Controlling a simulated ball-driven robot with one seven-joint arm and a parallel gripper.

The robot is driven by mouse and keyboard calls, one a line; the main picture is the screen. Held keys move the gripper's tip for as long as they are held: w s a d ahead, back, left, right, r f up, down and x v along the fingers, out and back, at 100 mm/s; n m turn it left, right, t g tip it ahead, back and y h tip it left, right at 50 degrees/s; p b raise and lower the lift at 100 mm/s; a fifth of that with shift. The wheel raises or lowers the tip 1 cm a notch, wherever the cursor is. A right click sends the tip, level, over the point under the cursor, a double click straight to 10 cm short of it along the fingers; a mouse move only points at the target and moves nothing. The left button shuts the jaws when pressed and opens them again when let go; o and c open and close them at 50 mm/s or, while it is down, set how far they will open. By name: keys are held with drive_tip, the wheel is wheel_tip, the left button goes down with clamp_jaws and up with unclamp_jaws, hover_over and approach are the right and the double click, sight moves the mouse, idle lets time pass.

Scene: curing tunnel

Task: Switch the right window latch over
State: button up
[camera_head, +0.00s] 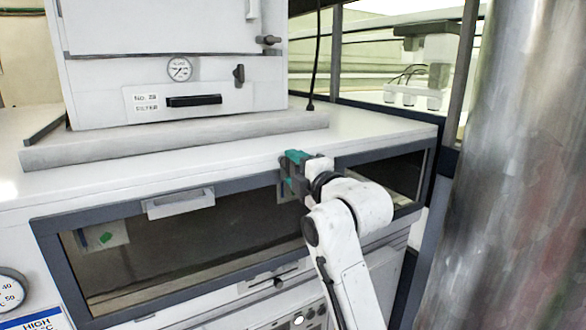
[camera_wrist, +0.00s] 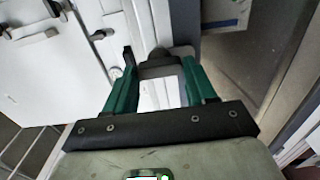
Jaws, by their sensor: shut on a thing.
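My gripper (camera_head: 296,165) is at the upper edge of the dark window frame (camera_head: 130,209), near the upright between the left and right panes. Its green fingers point at the frame. In the wrist view my gripper (camera_wrist: 160,68) has its fingers on either side of a small dark grey piece (camera_wrist: 162,56), which looks like the right window latch, and is shut on it. In the head view the gripper and wrist hide the latch, so its position cannot be told. The right window pane (camera_head: 404,172) is partly behind my arm.
A white pull handle (camera_head: 180,203) sits on the frame to the left. Above is a white cabinet (camera_head: 170,70) with a gauge and a black handle (camera_head: 194,100). A dial (camera_head: 10,290) is at lower left. A metal column stands at the right.

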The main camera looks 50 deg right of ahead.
drive_tip(key=shift+s+d+r, duration=0.1)
drive_tip(key=shift+r, duration=0.35)
drive_tip(key=o, duration=0.7)
drive_tip(key=shift+o, duration=1.4)
drive_tip(key=shift+f, duration=0.1)
drive_tip(key=shift+o, duration=0.3)
drive_tip(key=shift+f, duration=0.1)
drive_tip(key=b+v, duration=0.1)
drive_tip(key=v, duration=1)
